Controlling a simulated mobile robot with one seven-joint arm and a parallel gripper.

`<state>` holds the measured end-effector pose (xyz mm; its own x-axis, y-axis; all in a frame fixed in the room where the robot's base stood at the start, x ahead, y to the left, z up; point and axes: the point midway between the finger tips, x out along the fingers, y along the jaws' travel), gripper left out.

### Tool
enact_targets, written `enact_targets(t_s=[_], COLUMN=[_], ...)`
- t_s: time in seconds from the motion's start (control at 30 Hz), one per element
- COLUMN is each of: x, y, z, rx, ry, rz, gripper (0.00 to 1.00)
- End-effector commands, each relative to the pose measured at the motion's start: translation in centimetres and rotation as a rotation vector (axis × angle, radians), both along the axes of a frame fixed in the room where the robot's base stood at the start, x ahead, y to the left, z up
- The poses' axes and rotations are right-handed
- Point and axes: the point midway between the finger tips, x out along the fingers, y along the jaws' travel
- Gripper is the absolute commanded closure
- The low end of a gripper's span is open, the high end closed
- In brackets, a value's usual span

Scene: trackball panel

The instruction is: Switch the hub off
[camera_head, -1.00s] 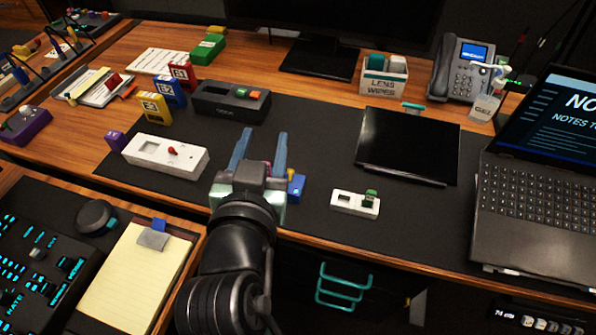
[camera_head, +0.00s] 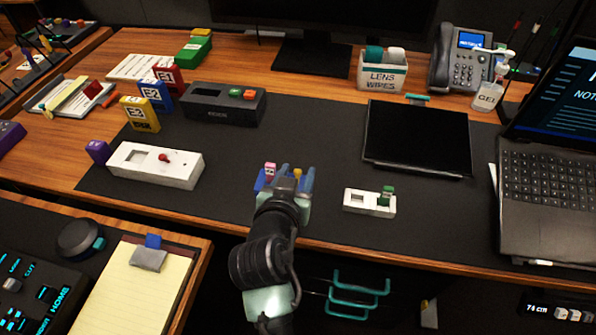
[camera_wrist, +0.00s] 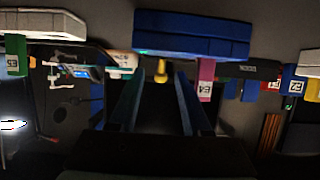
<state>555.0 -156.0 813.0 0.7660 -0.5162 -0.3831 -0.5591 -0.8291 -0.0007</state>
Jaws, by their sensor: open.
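My gripper (camera_head: 288,178) is open and low over the front middle of the dark mat. A blue box (camera_wrist: 192,38) spans the top of the wrist view, with a yellow knob (camera_wrist: 161,70) on it. The knob appears between my two fingertips; I cannot tell whether they reach around it. A pink E4 tag (camera_wrist: 206,78) is beside the right finger. In the head view my gripper mostly hides the blue box. No readable label says which device is the hub.
A white box (camera_head: 155,167) with a red lever stands left, and a smaller white box (camera_head: 369,203) with a green part stands right. A black box (camera_head: 222,107) with green and orange buttons is behind. A black tablet (camera_head: 417,138) and a laptop (camera_head: 550,180) lie further right.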

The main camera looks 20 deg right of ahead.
Motion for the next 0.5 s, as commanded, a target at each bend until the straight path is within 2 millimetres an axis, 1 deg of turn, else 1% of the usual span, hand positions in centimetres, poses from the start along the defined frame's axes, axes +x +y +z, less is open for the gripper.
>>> enact_targets(t_s=[0.1, 0.2, 0.47, 0.5], x=[0.80, 1.11, 1.16, 1.16], y=[-0.59, -0.76, -0.79, -0.79], z=[-0.43, -0.51, -0.53, -0.53], rx=[0.000, -0.001, -0.001, -0.001], ry=[0.000, 0.000, 0.000, 0.000], rz=[-0.001, 0.000, 0.000, 0.000], gripper=[0.52, 0.52, 0.52, 0.57])
